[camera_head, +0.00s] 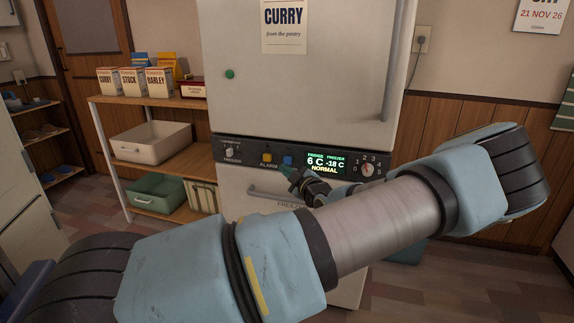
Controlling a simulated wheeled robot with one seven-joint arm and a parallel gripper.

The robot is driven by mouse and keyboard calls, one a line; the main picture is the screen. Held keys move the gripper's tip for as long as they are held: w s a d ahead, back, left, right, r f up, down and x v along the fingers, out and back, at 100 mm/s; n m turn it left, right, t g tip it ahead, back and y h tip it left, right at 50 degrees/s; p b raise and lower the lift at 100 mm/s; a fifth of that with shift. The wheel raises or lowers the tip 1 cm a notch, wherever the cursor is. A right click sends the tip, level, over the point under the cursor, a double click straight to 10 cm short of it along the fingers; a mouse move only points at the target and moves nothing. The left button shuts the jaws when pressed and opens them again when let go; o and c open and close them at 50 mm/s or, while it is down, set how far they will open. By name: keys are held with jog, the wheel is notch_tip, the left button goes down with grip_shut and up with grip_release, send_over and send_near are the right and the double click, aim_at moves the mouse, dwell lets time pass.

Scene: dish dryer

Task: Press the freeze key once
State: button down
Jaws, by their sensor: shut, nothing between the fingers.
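A dark control panel (222,140) runs across the tall off-white fridge between its upper door and lower drawer. On it are a knob (231,151) at the left, an orange button (267,156) above the word ALARM and a blue key (287,160) to its right. Any label under the blue key is hidden by my gripper. The lit display (325,162) reads 6 C, -18 C and NORMAL. My gripper (288,172) is shut and empty, with its tips just below the blue key. I cannot tell whether they touch the panel.
A numbered dial (367,169) sits at the panel's right end. The drawer handle (268,193) lies just below my gripper. A wooden shelf (120,99) with boxes and bins stands left of the fridge. My arm covers much of the lower fridge.

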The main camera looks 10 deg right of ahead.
aim_at(286, 162)
jog(key=shift+w+d, duration=0.35)
jog(key=shift+w, duration=0.25)
jog(key=shift+w+b, duration=0.15)
jog(key=shift+b, duration=0.15)
dwell(1.4)
jog(key=shift+w+d, duration=0.15)
jog(key=shift+w, duration=0.05)
jog(key=shift+w+d+b, duration=0.45)
jog(key=shift+w+b, duration=0.1)
jog(key=shift+w, duration=0.2)
dwell(1.2)
jog(key=shift+s+a, duration=0.1)
jog(key=shift+s, duration=0.05)
jog(key=shift+s+a, duration=0.3)
jog(key=shift+s, duration=0.2)
jog(key=shift+s+a, duration=0.25)
jog(key=shift+s, duration=0.25)
jog(key=shift+s+a, duration=0.4)
jog(key=shift+s, duration=0.35)
jog(key=shift+s+a, duration=0.4)
jog(key=shift+s, duration=0.3)
jog(key=shift+s+a, duration=0.4)
jog(key=shift+s, duration=0.35)
